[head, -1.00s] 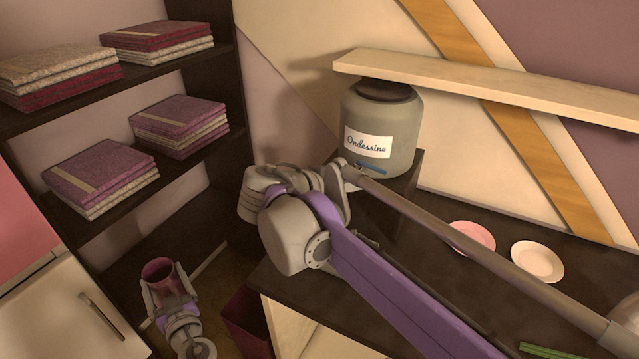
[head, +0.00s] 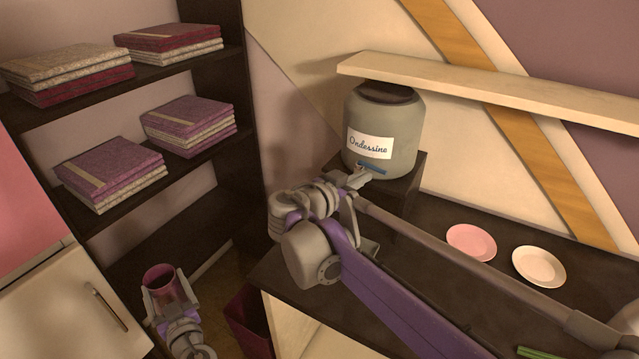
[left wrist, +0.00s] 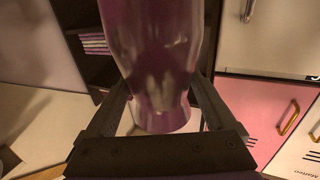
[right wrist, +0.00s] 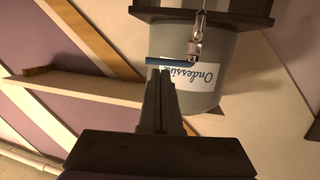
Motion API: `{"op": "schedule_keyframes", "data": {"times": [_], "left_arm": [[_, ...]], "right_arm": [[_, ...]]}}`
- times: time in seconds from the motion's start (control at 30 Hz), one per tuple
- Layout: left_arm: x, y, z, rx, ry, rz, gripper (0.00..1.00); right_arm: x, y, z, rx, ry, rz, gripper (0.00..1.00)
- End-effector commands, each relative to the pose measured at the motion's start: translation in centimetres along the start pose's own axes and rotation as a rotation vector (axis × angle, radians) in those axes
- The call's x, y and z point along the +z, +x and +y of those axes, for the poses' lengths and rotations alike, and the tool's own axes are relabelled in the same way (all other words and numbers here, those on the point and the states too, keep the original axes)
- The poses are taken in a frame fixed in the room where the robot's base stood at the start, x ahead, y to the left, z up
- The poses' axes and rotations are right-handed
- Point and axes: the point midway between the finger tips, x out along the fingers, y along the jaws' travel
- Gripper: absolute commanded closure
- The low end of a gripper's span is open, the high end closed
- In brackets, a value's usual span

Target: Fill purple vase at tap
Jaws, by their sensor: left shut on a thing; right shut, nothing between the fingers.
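The purple vase (head: 163,281) is upright in my left gripper (head: 168,297) at the lower left of the head view, held over the floor. Its glassy body (left wrist: 158,60) fills the middle of the left wrist view between the fingers. A grey jar labelled "Ondessine" (head: 405,140) stands on a dark block on the counter. Its tap (right wrist: 194,48) has a blue lever (right wrist: 158,62); the lever also shows in the head view (head: 371,168). My right gripper (right wrist: 160,76) is shut and empty, its tips close to the lever; I cannot tell if they touch it.
The dark counter (head: 420,235) holds a pink plate (head: 471,243) and a cream plate (head: 539,266). A cream shelf (head: 500,90) juts above the jar. A dark bookcase with folded stacks (head: 107,172) stands left. A dark red bin (head: 248,322) is beside the counter.

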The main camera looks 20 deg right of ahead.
Motion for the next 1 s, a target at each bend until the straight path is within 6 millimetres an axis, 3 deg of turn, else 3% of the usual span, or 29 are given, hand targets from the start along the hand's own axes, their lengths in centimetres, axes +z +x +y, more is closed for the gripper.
{"op": "schedule_keyframes", "data": {"times": [0.1,0.3,0.7,0.87,1.0], "left_arm": [[-0.3,0.1,0.0,0.0,0.0,0.002,1.0],[-0.4,0.1,0.0,0.0,0.0,0.003,1.0],[-0.5,0.1,0.0,0.0,0.0,0.003,1.0],[-2.2,0.7,0.2,0.0,-0.003,0.014,1.0],[-1.7,0.5,0.1,0.0,-0.003,0.011,1.0]], "right_arm": [[-0.1,1.9,0.1,0.003,0.0,0.0,1.0],[0.0,3.4,0.0,0.001,-0.001,0.0,1.0],[0.0,3.7,0.0,0.0,-0.001,0.0,1.0],[-0.6,4.9,0.2,0.002,0.003,0.002,1.0],[-0.2,4.8,0.2,0.0,-0.001,0.001,1.0]]}}
